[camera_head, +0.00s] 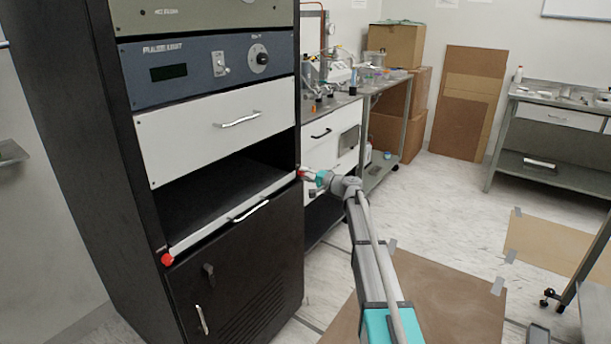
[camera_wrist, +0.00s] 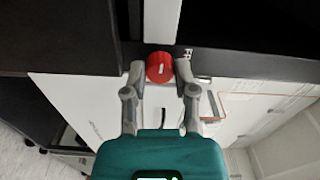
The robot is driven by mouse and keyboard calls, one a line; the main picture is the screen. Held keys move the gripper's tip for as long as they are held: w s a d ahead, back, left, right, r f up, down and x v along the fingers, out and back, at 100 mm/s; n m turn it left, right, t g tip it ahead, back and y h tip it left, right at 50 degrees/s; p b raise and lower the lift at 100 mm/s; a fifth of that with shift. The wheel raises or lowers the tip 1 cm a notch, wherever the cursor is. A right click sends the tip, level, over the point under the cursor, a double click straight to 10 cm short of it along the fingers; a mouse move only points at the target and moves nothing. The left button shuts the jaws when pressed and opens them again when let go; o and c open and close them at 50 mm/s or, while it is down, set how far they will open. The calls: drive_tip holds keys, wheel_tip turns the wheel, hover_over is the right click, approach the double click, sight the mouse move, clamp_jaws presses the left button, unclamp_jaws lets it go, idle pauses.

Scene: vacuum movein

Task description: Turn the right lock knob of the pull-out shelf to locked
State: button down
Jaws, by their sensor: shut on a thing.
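The right lock knob (camera_wrist: 160,67) is red with a white mark on its face. In the wrist view it sits between the two fingertips of my gripper (camera_wrist: 160,72), which is shut on it. The white mark stands about upright in that view. In the head view my gripper (camera_head: 308,174) reaches the right front end of the pull-out shelf (camera_head: 222,218), and the knob is mostly hidden there. The shelf's white front edge lies level with the rack's front. The red left knob (camera_head: 167,259) shows at its other end.
The black rack (camera_head: 120,150) holds a white drawer (camera_head: 222,124) above the shelf and a black door (camera_head: 250,265) below. A lab bench (camera_head: 335,140) with white drawers stands right behind my arm. Brown boards (camera_head: 430,300) lie on the floor. Open floor (camera_head: 440,215) lies to the right.

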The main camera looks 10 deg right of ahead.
drive_tip(key=shift+n, duration=0.5)
drive_tip(key=shift+c, duration=2)
unclamp_jaws()
drive_tip(key=v, duration=1.2)
